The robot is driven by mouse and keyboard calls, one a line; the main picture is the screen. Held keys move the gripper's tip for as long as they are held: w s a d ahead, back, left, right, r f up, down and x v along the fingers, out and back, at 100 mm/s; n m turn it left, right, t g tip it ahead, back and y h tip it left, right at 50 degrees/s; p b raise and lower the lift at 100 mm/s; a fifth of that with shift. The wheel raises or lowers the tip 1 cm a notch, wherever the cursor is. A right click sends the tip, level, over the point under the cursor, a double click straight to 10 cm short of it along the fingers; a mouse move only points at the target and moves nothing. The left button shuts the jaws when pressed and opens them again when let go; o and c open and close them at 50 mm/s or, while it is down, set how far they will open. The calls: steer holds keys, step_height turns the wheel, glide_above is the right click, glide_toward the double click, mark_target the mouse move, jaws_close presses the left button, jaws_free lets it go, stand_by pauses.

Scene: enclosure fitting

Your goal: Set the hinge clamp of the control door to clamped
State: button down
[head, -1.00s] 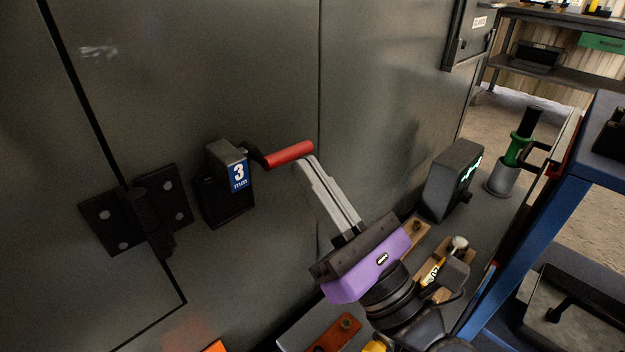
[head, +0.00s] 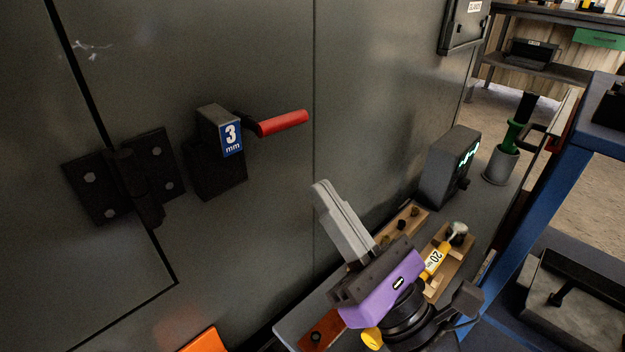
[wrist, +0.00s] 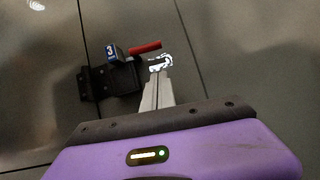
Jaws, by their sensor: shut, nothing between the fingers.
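The hinge clamp is a dark block (head: 218,170) with a blue "3 mm" label, mounted on the grey door beside a black hinge (head: 125,178). Its red handle (head: 283,123) sticks out to the right, tilted slightly up. In the wrist view the red handle (wrist: 146,47) lies just above and left of the fingertips. My gripper (head: 321,187), with a purple body and pale grey fingers, is shut and empty. It is below and right of the handle, with a visible gap between them. A bright patch shows by the fingertips in the wrist view.
Below and right is a bench (head: 300,318) with wooden holders, a yellow-labelled tool (head: 436,258) and a dark display box (head: 450,165). A green-handled tool stands in a grey cup (head: 501,165). A blue frame (head: 545,190) rises at right. The door face around the clamp is clear.

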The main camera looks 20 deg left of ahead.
steer(key=v, duration=0.6)
steer(key=shift+s+d, duration=0.15)
steer(key=shift+d, duration=0.1)
steer(key=shift+f, duration=0.15)
steer(key=d+r+m+t+h, duration=0.2)
steer(key=d+m+t, duration=0.35)
steer(key=m, duration=0.75)
steer(key=s+d+f+m+t+h, duration=0.2)
steer(key=d+f+m+t+h, duration=0.25)
steer(key=m, duration=0.55)
steer(key=s+d+f+m+t+h, duration=0.2)
steer(key=s+d+f+m+h, duration=0.15)
steer(key=d+m+h, duration=0.4)
steer(key=s+d+f+m+g+h, duration=0.4)
steer(key=s+f+m, duration=0.3)
steer(key=s+m, duration=0.25)
steer(key=s+d+f+m+g+h, duration=0.45)
steer(key=s+f+m, duration=0.3)
steer(key=s, duration=0.35)
step_height(320, 180, up, 37)
steer(key=p, duration=3.7)
steer(key=shift+w, duration=0.4)
